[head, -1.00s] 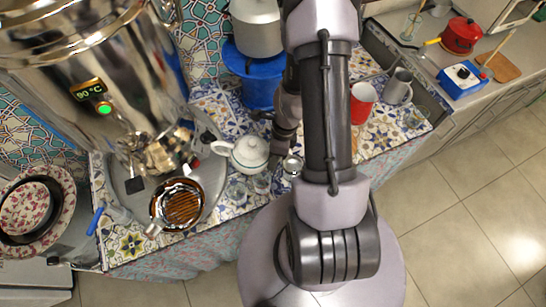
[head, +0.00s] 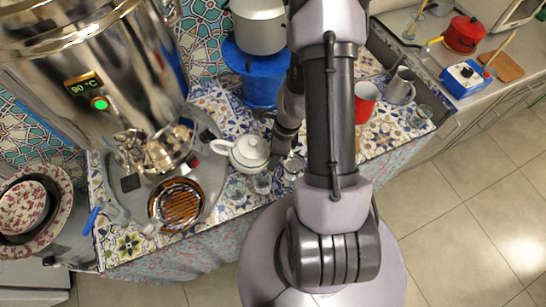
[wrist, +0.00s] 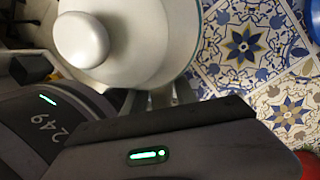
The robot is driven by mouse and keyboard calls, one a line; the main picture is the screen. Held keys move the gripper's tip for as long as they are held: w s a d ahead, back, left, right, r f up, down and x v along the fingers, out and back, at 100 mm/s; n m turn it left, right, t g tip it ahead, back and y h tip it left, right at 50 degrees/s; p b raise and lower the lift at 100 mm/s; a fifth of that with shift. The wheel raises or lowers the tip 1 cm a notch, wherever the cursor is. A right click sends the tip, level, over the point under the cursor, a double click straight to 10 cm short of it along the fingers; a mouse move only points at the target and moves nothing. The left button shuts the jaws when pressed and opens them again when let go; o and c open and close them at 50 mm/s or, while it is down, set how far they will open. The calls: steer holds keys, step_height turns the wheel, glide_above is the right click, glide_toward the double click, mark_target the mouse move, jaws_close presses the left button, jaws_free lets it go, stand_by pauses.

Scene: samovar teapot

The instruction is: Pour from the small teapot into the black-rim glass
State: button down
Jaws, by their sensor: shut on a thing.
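The small white teapot (head: 249,152) has a rounded lid and a spout pointing left in the head view. My gripper (head: 274,158) is at its right side, shut on it, and the teapot looks upright. In the wrist view the teapot (wrist: 135,40) and its knob fill the upper left, right against my gripper (wrist: 163,97). The handle is mostly hidden by the jaws. A small clear glass (head: 262,184) stands just below the teapot in the head view, and another small glass (head: 293,166) stands to its right. I cannot tell which one has the black rim.
A large shiny samovar (head: 95,75) stands at left, with a round brown-grated dish (head: 177,204) below its tap. A blue stand (head: 256,80) with a metal pot is behind the teapot. A red mug (head: 365,100) and grey pitcher (head: 401,86) stand right of my arm.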

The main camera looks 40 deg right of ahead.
steer(key=shift+w+a+r+t+y+b, duration=0.25)
steer(key=shift+r+t+y+b, duration=0.3)
steer(key=shift+b, duration=1.4)
steer(key=shift+w+a+r+t+y+b, duration=0.2)
steer(key=shift+r+t+y+b, duration=0.35)
steer(key=shift+y+b, duration=0.45)
stand_by(1.7)
steer(key=shift+f, duration=0.1)
stand_by(1.8)
